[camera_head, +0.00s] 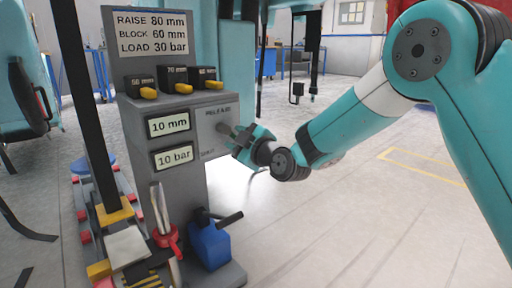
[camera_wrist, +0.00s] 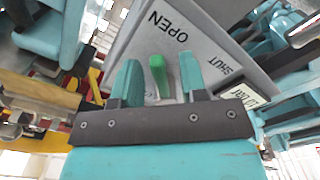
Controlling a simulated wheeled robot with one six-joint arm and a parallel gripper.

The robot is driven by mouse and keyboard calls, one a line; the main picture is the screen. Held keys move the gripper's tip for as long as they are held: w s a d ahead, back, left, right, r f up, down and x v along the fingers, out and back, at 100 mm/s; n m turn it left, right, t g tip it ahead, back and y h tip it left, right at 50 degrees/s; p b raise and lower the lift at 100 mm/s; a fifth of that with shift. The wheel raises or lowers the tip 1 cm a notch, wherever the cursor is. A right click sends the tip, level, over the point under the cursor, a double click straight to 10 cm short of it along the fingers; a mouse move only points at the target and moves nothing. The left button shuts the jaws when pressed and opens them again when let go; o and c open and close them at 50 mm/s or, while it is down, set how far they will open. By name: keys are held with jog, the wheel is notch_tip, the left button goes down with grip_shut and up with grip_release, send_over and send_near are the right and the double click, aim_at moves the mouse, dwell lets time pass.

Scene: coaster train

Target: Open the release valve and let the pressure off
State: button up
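The grey valve panel (camera_head: 214,128) is on the side of a grey column. In the wrist view the panel (camera_wrist: 200,40) carries the words OPEN and SHUT. A small green lever (camera_wrist: 158,75) stands out from it; its setting cannot be told. My gripper (camera_wrist: 162,82) has one finger on each side of the lever, with gaps showing, so it looks open around it. In the head view my gripper (camera_head: 238,140) is close against the panel and hides most of the lever. Displays on the column read 10 mm (camera_head: 169,124) and 10 bar (camera_head: 173,156).
A sign (camera_head: 152,33) reads raise 80 mm, block 60 mm, load 30 bar. Several yellow-handled blocks marked 50, 70 and 60 sit on the column's ledge (camera_head: 190,100). A blue pump-like unit (camera_head: 210,245) stands at its foot. Floor to the right is clear.

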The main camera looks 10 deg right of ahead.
jog(key=b+v, duration=0.3)
jog(key=v, duration=1.3)
jog(key=shift+s+d, duration=0.25)
jog(key=shift+s, duration=0.05)
